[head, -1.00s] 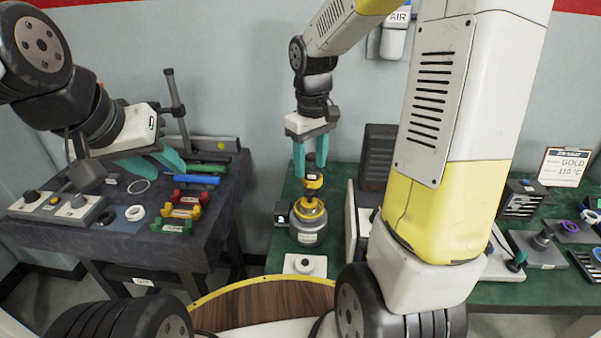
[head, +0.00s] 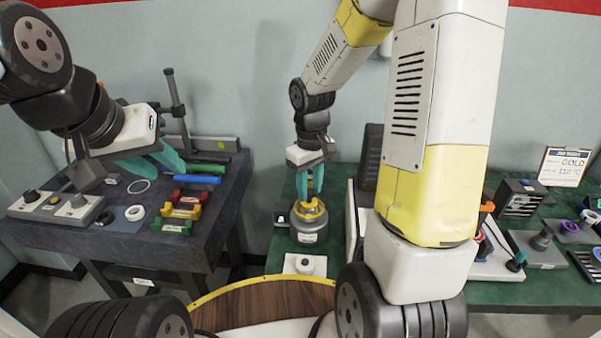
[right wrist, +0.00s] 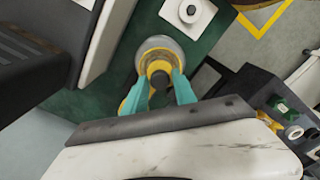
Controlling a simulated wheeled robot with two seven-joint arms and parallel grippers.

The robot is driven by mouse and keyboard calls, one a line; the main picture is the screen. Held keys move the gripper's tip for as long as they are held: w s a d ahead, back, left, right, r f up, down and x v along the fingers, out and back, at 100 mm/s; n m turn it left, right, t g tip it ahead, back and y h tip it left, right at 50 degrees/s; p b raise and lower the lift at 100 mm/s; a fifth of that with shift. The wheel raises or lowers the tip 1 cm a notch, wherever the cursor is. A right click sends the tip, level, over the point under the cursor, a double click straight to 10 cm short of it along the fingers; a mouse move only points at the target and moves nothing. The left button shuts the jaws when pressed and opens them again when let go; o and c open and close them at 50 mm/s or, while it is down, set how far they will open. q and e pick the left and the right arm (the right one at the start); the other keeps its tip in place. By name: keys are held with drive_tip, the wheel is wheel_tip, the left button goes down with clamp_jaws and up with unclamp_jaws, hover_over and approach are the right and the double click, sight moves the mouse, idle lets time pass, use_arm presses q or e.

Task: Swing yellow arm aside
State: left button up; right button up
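A grey cylindrical test vessel (head: 308,224) with a yellow collar stands on the green bench in the head view. The yellow arm (head: 311,186) rises on top of it, partly hidden by my fingers. My right gripper (head: 309,187) points down over the vessel, its teal fingers apart on either side of the yellow part. In the right wrist view, the fingers (right wrist: 159,83) straddle a dark round knob (right wrist: 159,79) above the yellow collar. A piece of yellow shows past the left finger; contact is unclear. My left gripper (head: 158,160) is open and empty above the dark table.
A white plate with a round knob (head: 305,264) lies in front of the vessel. A panel (head: 350,235) stands close to its right. Red, yellow and green holders (head: 183,205) sit on the dark table (head: 190,248). A wood-topped round surface (head: 262,306) is nearest me.

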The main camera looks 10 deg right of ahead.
clamp_jaws()
drive_tip(key=shift+r, duration=0.1)
idle(1.0)
